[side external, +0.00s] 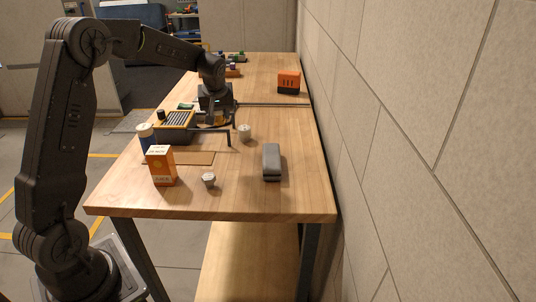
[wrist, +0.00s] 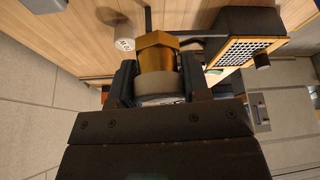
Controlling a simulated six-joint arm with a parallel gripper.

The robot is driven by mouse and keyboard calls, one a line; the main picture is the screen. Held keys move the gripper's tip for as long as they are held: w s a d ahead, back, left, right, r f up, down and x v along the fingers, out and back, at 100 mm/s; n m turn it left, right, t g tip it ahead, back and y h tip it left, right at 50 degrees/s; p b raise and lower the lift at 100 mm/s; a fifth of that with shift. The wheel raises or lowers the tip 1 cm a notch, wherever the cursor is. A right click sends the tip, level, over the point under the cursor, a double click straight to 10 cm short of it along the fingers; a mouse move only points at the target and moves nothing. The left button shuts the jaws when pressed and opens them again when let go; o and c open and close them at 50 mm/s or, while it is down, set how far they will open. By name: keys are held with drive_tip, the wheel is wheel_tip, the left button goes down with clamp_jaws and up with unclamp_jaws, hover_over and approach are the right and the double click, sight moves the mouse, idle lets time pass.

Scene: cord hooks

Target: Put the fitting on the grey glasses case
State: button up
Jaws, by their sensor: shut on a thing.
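The grey glasses case (side external: 271,162) lies on the table's near right part, with a clear top. A grey shape at the top left corner of the wrist view (wrist: 14,13) looks like its end. My gripper (side external: 215,112) is over the middle of the table, beyond the case and to its left. In the wrist view its two fingers are shut on the fitting (wrist: 156,54), which has a brass hex part and a grey collar. The fitting is small and partly hidden between the fingers in the side view.
A black-and-yellow box with a grille (side external: 175,122), a dark bracket (side external: 229,138) and a white round container (side external: 245,131) stand near my gripper. An orange-and-white carton (side external: 160,166) and a small white knob-like piece (side external: 208,180) stand nearer. An orange box (side external: 289,82) stands farther back.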

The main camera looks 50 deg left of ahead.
drive_tip(key=w+d+r+m, duration=0.1)
drive_tip(key=w+d+m, duration=0.15)
drive_tip(key=d, duration=0.25)
hover_over(272, 151)
drive_tip(key=s, duration=0.1)
drive_tip(key=shift+t, duration=0.4)
drive_tip(key=f, duration=0.6)
drive_tip(key=shift+d+f, duration=0.2)
drive_tip(key=shift+d, duration=0.2)
drive_tip(key=shift+f, duration=2)
drive_tip(key=shift+f, duration=0.2)
drive_tip(key=o, duration=1)
drive_tip(key=shift+c, duration=0.2)
